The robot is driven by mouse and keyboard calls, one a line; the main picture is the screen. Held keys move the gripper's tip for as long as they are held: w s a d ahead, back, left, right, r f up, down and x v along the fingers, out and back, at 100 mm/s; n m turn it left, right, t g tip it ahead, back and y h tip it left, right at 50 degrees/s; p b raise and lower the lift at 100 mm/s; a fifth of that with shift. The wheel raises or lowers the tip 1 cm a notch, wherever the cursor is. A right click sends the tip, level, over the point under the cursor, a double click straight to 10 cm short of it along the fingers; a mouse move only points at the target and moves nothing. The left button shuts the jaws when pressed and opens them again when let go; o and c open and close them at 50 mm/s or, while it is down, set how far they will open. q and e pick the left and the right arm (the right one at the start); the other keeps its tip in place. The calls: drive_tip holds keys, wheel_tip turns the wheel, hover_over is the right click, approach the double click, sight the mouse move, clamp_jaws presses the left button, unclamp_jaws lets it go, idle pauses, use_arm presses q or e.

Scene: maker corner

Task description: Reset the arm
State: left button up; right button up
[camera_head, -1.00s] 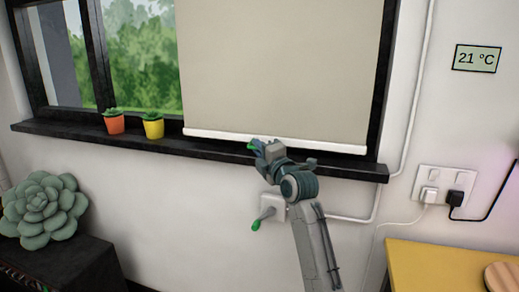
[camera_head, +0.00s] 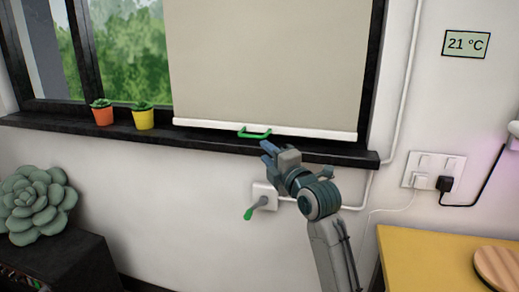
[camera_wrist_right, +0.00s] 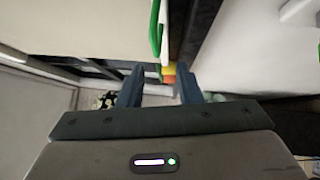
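My right gripper (camera_head: 266,149) is in front of the window sill, just below the green handle (camera_head: 255,134) of the roller blind (camera_head: 270,60). In the right wrist view its two blue fingers (camera_wrist_right: 160,88) stand apart with nothing held between them. The green handle shows there too (camera_wrist_right: 156,28), beyond the fingertips and clear of them. The blind is lowered, with its white bottom bar (camera_head: 310,132) just above the sill. My left gripper is in neither view.
The dark window sill (camera_head: 210,138) carries an orange pot (camera_head: 103,116) and a yellow pot (camera_head: 144,119). A wall crank (camera_head: 258,204) with a green tip is left of my arm. A yellow table (camera_head: 425,255) is at lower right; a succulent (camera_head: 35,205) is at left.

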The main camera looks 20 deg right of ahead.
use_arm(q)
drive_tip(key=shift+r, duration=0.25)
use_arm(e)
drive_tip(key=shift+s+d+f, duration=0.1)
drive_tip(key=shift+s, duration=0.5)
